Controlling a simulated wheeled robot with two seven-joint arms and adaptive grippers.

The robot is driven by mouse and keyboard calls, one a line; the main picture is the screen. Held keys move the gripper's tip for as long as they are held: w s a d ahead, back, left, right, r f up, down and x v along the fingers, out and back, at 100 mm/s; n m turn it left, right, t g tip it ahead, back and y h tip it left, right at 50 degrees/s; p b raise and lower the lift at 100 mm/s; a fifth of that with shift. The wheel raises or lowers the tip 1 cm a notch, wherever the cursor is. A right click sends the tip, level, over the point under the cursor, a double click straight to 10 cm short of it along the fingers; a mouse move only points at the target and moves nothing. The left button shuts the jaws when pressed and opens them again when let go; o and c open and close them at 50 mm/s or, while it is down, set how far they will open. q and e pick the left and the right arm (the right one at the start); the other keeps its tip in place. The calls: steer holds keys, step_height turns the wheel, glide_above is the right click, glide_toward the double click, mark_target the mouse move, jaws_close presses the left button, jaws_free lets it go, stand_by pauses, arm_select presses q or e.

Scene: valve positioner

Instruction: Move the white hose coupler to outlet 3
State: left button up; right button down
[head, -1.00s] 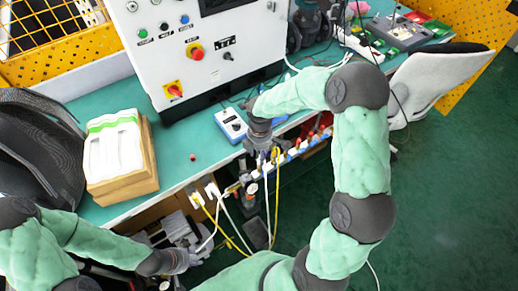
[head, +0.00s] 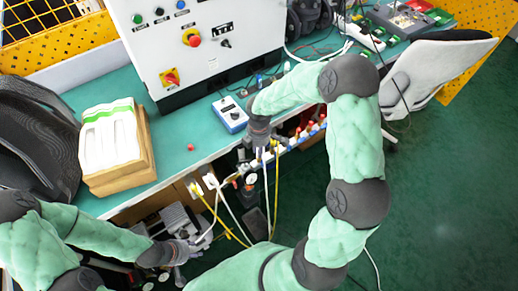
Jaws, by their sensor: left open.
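A manifold (head: 290,141) with a row of small blue, red and white fittings runs along the bench's front edge. White couplers (head: 210,181) stand at its left end, with a white hose and a yellow hose hanging below. My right gripper (head: 264,153) is at the manifold, pointing down, just above another white hose (head: 266,190) and a yellow hose (head: 277,185). Its fingers are too small and covered to show whether they hold a coupler. My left gripper (head: 190,249) is open, low at the left, below the bench edge and close to a white hose end. Outlet numbers are not readable.
A control cabinet (head: 205,75) stands on the green bench (head: 185,130). A blue-and-white meter (head: 230,115), a small red part (head: 190,147) and a box with white trays (head: 115,150) are on it. A grey chair (head: 430,70) is at the right; floor there is clear.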

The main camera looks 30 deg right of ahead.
steer(key=c, duration=1.7)
jaws_free()
jaws_close()
steer(key=shift+r+p, duration=1.05)
steer(key=shift+r+p, duration=1.75)
steer(key=shift+r, duration=0.25)
steer(key=shift+d, duration=0.1)
